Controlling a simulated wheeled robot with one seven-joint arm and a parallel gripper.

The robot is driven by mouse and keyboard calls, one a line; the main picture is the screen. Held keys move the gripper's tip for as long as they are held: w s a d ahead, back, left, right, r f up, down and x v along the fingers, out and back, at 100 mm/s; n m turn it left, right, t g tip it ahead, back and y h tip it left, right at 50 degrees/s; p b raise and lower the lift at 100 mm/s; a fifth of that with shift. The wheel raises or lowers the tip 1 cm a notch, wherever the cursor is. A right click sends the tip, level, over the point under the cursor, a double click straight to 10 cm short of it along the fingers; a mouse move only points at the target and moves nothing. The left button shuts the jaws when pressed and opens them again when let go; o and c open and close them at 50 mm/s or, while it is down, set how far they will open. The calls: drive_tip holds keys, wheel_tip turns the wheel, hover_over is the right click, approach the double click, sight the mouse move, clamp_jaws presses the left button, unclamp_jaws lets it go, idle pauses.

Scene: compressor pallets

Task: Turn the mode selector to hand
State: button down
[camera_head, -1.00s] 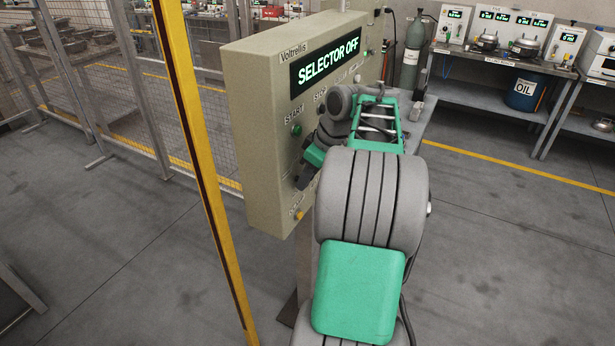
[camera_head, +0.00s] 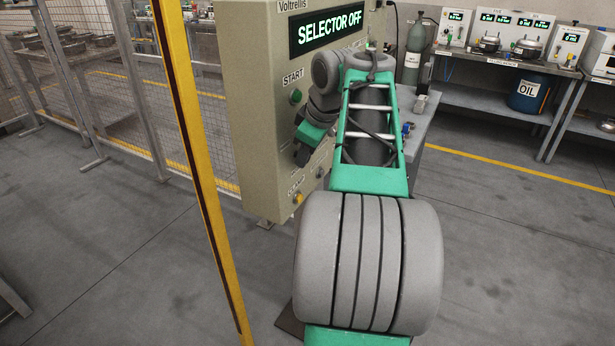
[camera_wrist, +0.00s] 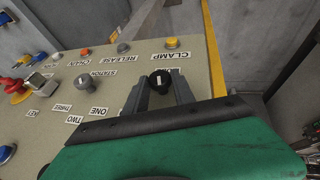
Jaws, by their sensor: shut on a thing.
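The beige control panel (camera_head: 262,120) stands left of my arm, and its display (camera_head: 327,33) reads SELECTOR OFF. In the wrist view my gripper (camera_wrist: 164,88) is shut on a black rotary knob (camera_wrist: 160,78) with a white pointer mark. The fingers sit on either side of the knob, which is still mounted on the panel. The knob's own label is hidden, so its position names cannot be read. In the head view my gripper (camera_head: 301,156) is at the panel's lower face, and the knob is hidden there.
A yellow button (camera_wrist: 172,42) by the CLAMP label, a grey STATION knob (camera_wrist: 82,81) and a red mushroom button (camera_wrist: 17,88) are nearby. A yellow post (camera_head: 190,130) stands left of the panel. Open floor lies to the right.

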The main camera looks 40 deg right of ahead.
drive_tip(key=f+h+b, duration=0.1)
drive_tip(key=b, duration=0.6)
drive_tip(key=f+t+h+b, duration=0.1)
drive_tip(key=b, duration=0.6)
drive_tip(key=shift+a+n+h, duration=0.3)
drive_tip(key=shift+h, duration=0.1)
drive_tip(key=r+h+b, duration=0.1)
drive_tip(key=b, duration=0.3)
drive_tip(key=shift+s+a+t, duration=0.1)
drive_tip(key=shift+t, duration=0.3)
drive_tip(key=shift+r+n+h+b, duration=0.15)
drive_tip(key=shift+n+h+b, duration=0.25)
drive_tip(key=shift+b, duration=0.45)
drive_tip(key=shift+r+t, duration=0.1)
drive_tip(key=shift+t, duration=0.2)
drive_tip(key=c, duration=1.1)
unclamp_jaws()
drive_tip(key=shift+s+r, duration=0.1)
